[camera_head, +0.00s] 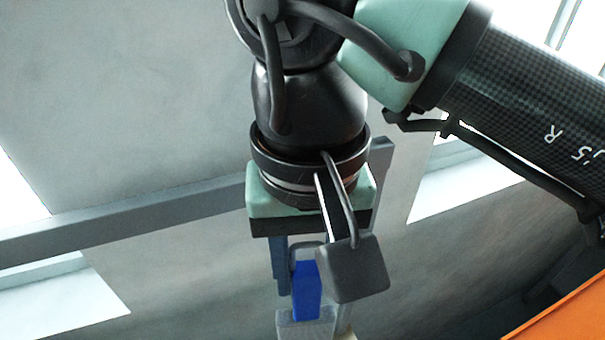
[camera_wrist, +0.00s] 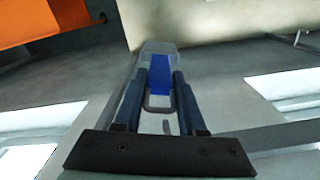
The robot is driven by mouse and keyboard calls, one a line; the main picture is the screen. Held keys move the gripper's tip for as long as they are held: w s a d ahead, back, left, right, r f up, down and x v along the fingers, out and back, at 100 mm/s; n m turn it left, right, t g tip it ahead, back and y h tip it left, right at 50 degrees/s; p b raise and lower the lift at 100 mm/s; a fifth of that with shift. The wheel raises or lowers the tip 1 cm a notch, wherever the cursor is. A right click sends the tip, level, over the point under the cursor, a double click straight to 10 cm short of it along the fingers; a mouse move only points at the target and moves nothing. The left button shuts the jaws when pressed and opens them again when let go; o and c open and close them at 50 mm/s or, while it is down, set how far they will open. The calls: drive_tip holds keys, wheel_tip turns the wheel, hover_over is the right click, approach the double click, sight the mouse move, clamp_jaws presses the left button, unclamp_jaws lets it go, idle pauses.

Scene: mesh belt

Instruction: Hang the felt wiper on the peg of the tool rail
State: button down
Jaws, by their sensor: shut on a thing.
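The felt wiper has a blue handle (camera_head: 306,292), a grey wire-like loop at one end and a grey block-shaped head at the other. In the wrist view the wiper (camera_wrist: 160,76) lies between the two dark blue fingers of my gripper (camera_wrist: 160,88), which is shut on the handle. The loop points back towards the palm. In the head view my gripper (camera_head: 297,285) points down, with the wiper's head lowest; a dark box on my wrist hides one finger. A small grey piece shows beyond the loop in the wrist view; I cannot tell whether it is the peg.
A long grey bar (camera_head: 130,220) runs behind my arm, near a grey upright (camera_head: 381,185); whether it is the tool rail is unclear. An orange panel (camera_head: 570,312) stands at the lower right. A pale beige surface (camera_wrist: 215,20) lies beyond the wiper.

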drive_tip(key=w+a+f, duration=0.1)
drive_tip(key=w+a, duration=0.1)
drive_tip(key=w, duration=0.4)
drive_tip(key=shift+w+f+p, duration=0.25)
drive_tip(key=shift+w+p, duration=0.05)
drive_tip(key=shift+w, duration=0.05)
idle(0.5)
drive_tip(key=shift+a, duration=0.1)
idle(0.4)
drive_tip(key=shift+c, duration=2)
unclamp_jaws()
